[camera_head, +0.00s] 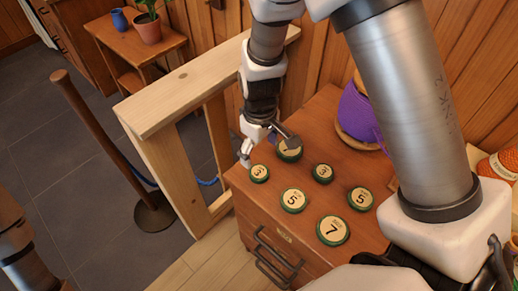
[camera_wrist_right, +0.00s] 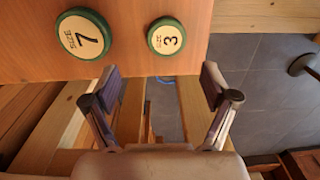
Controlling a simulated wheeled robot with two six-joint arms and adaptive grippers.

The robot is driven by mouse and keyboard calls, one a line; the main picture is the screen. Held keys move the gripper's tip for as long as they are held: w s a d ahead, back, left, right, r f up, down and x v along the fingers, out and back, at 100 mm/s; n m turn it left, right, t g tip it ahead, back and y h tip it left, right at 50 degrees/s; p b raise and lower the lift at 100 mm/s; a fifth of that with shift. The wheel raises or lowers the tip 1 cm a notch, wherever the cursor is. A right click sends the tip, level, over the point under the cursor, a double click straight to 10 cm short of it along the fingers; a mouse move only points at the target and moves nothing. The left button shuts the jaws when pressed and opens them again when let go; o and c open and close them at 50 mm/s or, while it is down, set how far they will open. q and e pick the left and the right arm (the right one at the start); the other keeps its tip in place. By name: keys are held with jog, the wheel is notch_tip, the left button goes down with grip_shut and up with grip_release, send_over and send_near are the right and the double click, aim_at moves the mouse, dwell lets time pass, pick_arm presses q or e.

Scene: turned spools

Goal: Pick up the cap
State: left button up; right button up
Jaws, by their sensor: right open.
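Several round green-rimmed discs with pale numbered tops stand on the wooden cabinet top. A large disc at the back (camera_head: 289,152) is partly covered by my right gripper (camera_head: 264,147); a small disc marked 3 (camera_head: 260,174) is just in front of it. In the right wrist view, a disc marked 7 (camera_wrist_right: 84,34) and a disc marked 3 (camera_wrist_right: 166,37) lie beyond the open, empty fingers (camera_wrist_right: 160,95). A purple rounded thing (camera_head: 361,117) at the back is partly hidden by my right arm; I cannot tell whether it is the cap. My left gripper is out of view.
The cabinet top (camera_head: 270,204) also holds a 3 disc (camera_head: 323,174), two 5 discs (camera_head: 294,200) (camera_head: 361,199) and a 7 disc (camera_head: 333,231). A wooden rail (camera_head: 175,95) stands to the left. An orange-white object (camera_head: 505,162) is at the right.

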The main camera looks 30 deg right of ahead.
aim_at(259, 172)
jog(key=shift+f, duration=0.5)
jog(key=shift+s+a+f, duration=0.6)
jog(key=shift+f, duration=0.2)
jog(key=f, duration=0.4)
jog(key=shift+w+d+f, duration=0.2)
jog(key=shift+d+f, duration=0.15)
jog(key=shift+s+a+r, duration=0.15)
jog(key=shift+c, duration=1)
jog(key=c, duration=0.7)
jog(key=shift+c, duration=0.2)
